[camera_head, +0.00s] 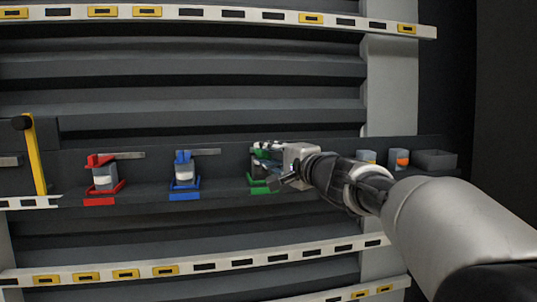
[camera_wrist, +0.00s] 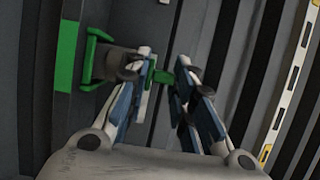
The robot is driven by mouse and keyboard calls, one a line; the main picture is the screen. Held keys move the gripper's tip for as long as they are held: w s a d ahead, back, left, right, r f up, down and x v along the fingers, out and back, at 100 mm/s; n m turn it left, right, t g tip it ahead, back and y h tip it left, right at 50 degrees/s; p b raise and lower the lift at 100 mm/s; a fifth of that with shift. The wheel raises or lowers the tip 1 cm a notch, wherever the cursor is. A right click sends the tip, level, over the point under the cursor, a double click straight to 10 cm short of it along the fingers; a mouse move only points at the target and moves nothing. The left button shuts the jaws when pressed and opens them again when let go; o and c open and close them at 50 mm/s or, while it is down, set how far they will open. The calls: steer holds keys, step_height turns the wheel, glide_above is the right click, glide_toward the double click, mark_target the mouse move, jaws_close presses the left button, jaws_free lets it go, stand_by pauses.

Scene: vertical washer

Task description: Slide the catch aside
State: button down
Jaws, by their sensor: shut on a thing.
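The green catch (camera_wrist: 163,76) is a small green piece between the fingertips of my gripper (camera_wrist: 164,70) in the wrist view. My gripper is shut on it. A grey cylinder with a green bracket (camera_wrist: 90,62) stands just left of the fingers in that view. In the head view my gripper (camera_head: 270,164) reaches in from the right at the green station, whose green base (camera_head: 262,188) shows below it. The gripper hides most of the catch and cylinder there.
Similar red (camera_head: 102,178) and blue (camera_head: 184,178) stations stand to the left on the same dark shelf. A yellow lever (camera_head: 36,155) is at the far left. Small blocks (camera_head: 398,158) and a dark box (camera_head: 436,160) are to the right, behind my arm. Slotted white rails (camera_head: 220,14) run above and below.

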steer(key=shift+d+r, duration=0.1)
steer(key=shift+r, duration=0.3)
steer(key=w+d+b, duration=0.1)
steer(key=d, duration=0.5)
steer(key=shift+w+d+b, duration=0.25)
steer(key=shift+w+b, duration=0.1)
steer(key=shift+r, duration=0.1)
steer(key=c, duration=1.7)
jaws_free()
steer(key=shift+o, duration=1.1)
steer(key=shift+f, duration=0.25)
steer(key=v, duration=1.2)
